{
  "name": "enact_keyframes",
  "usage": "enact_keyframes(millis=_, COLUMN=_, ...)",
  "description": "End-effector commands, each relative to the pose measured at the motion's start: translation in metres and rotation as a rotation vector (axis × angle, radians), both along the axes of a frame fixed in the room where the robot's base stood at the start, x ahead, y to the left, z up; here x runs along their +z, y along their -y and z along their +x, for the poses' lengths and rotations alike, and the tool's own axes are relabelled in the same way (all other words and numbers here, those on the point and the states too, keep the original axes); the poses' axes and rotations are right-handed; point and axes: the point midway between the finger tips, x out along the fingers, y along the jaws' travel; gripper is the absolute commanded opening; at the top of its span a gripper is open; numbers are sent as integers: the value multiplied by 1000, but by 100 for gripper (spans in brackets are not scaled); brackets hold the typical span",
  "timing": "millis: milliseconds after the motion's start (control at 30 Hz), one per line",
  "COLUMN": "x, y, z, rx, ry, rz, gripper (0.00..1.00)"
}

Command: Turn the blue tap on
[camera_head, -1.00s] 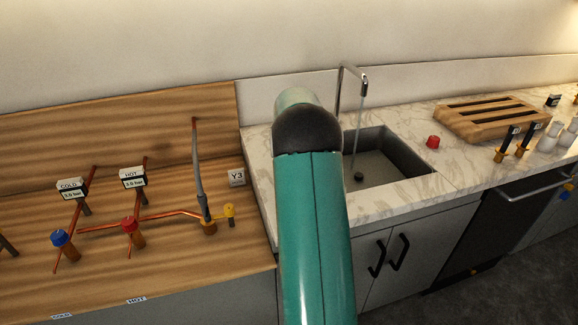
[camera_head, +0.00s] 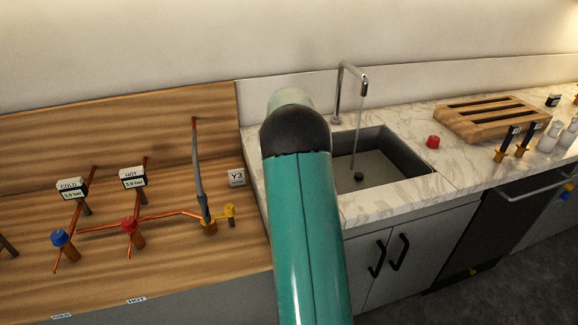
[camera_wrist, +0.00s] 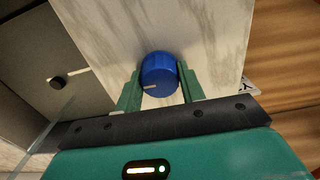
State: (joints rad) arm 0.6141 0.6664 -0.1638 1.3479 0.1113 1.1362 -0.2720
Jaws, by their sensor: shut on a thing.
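The blue tap (camera_wrist: 157,68) is a round knob with a white mark on its lower left side in the wrist view. It sits on the pale marble counter beside the sink. My gripper (camera_wrist: 160,74) has one green finger on each side of the knob and is shut on it. In the head view my green arm hides the knob and the gripper. A thin stream of water (camera_head: 358,130) falls from the chrome spout (camera_head: 338,93) into the grey sink (camera_head: 398,163).
A red knob (camera_head: 432,142) stands right of the sink, near a wooden rack (camera_head: 487,116). On the left, a wooden bench (camera_head: 150,271) carries copper pipes with blue (camera_head: 59,238), red (camera_head: 129,224) and yellow (camera_head: 229,210) valve handles.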

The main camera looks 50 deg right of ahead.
Motion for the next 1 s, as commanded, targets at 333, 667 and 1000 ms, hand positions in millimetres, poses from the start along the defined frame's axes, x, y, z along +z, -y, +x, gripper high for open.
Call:
enact_keyframes(millis=333, x=0, y=0, z=0, rx=-2, ry=0, rz=1, gripper=47)
enact_keyframes(millis=667, x=0, y=0, z=0, rx=-1, ry=0, rz=0, gripper=61)
enact_keyframes(millis=1000, x=40, y=1, z=1, rx=0, ry=3, rz=-3, gripper=61)
